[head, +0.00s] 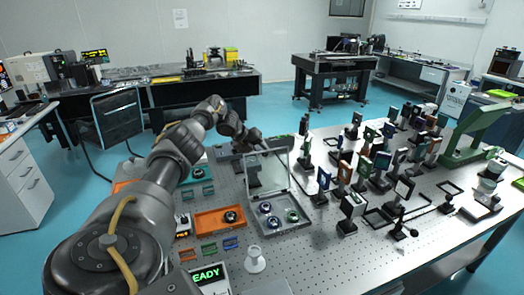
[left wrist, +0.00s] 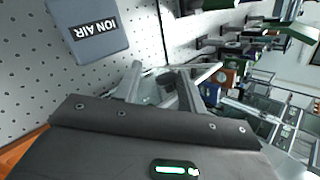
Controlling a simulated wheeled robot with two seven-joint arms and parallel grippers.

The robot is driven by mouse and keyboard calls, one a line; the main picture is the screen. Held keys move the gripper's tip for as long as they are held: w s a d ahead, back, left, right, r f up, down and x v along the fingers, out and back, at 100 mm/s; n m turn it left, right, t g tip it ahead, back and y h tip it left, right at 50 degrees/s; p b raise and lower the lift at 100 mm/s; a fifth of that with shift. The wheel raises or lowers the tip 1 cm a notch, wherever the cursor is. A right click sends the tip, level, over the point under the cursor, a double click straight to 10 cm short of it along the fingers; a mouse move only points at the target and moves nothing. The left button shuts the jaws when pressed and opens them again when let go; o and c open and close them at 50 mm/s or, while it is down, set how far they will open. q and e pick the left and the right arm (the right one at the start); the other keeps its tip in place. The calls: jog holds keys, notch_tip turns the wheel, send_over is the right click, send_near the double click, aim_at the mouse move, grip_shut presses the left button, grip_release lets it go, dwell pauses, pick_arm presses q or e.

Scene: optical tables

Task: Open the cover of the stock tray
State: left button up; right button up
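The stock tray (head: 292,229) is a shallow grey tray on the perforated table, with several round mounted optics in it. Its clear, framed cover (head: 268,172) stands raised, nearly upright, at the tray's back side. My left gripper (head: 264,148) is at the cover's upper edge, reaching in from behind and left. In the left wrist view the two fingers (left wrist: 160,88) are spread apart, with clear and dark shapes visible beyond and between them. Whether a finger touches the cover, I cannot tell. My right gripper is not in view.
An orange tray (head: 207,222) with a round optic lies left of the stock tray. A white stand (head: 254,262) and a READY display (head: 207,275) are in front. Many upright optic mounts (head: 353,204) crowd the right. An ION AIR box (left wrist: 88,28) is near the gripper.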

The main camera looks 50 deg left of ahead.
pick_arm(q)
jog(key=shift+o, duration=0.6)
jog(key=shift+a+f, duration=0.1)
jog(key=shift+a, duration=0.05)
jog(key=shift+w, duration=0.1)
jog(key=shift+w+d, duration=0.1)
jog(key=shift+d, duration=0.15)
jog(key=shift+r, duration=0.25)
jog(key=b+v, duration=0.2)
jog(key=v, duration=0.8)
jog(key=shift+s+a, duration=0.15)
jog(key=shift+s, duration=0.1)
jog(key=shift+r, duration=0.1)
